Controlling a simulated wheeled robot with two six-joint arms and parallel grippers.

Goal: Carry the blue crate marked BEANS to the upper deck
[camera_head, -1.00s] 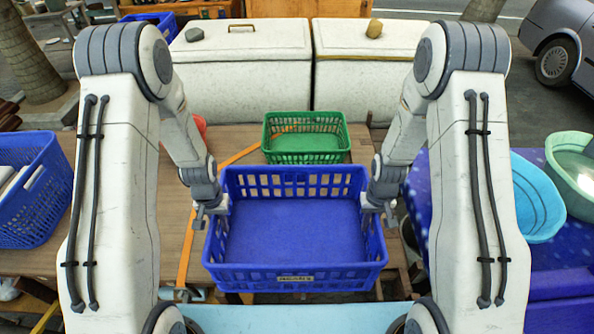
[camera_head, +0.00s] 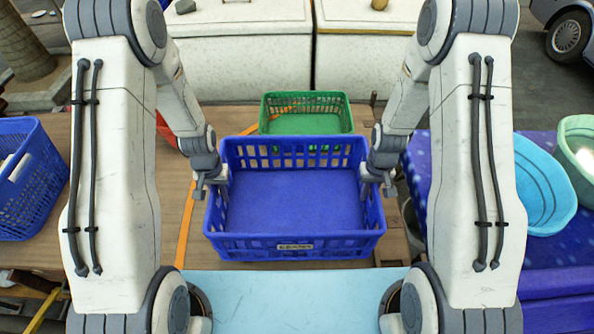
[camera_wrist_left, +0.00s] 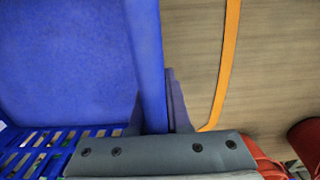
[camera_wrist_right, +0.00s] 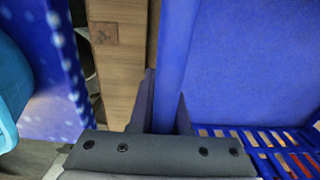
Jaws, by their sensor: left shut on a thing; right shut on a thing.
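The blue crate (camera_head: 295,205) is in the middle of the head view, empty, with a small label (camera_head: 295,246) on its near wall too small to read surely. My left gripper (camera_head: 222,186) is shut on its left wall, and my right gripper (camera_head: 373,182) is shut on its right wall. In the left wrist view the blue wall (camera_wrist_left: 148,60) runs between the left fingers. In the right wrist view the wall (camera_wrist_right: 176,50) runs between the right fingers. The crate looks level. I cannot tell which surface is the upper deck.
A green basket (camera_head: 306,122) stands on the wooden table (camera_head: 120,190) behind the crate. Another blue basket (camera_head: 28,180) is at the left. Blue and green basins (camera_head: 545,185) sit on a blue cloth at right. White chests (camera_head: 240,60) stand behind. A light blue surface (camera_head: 300,300) is in front.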

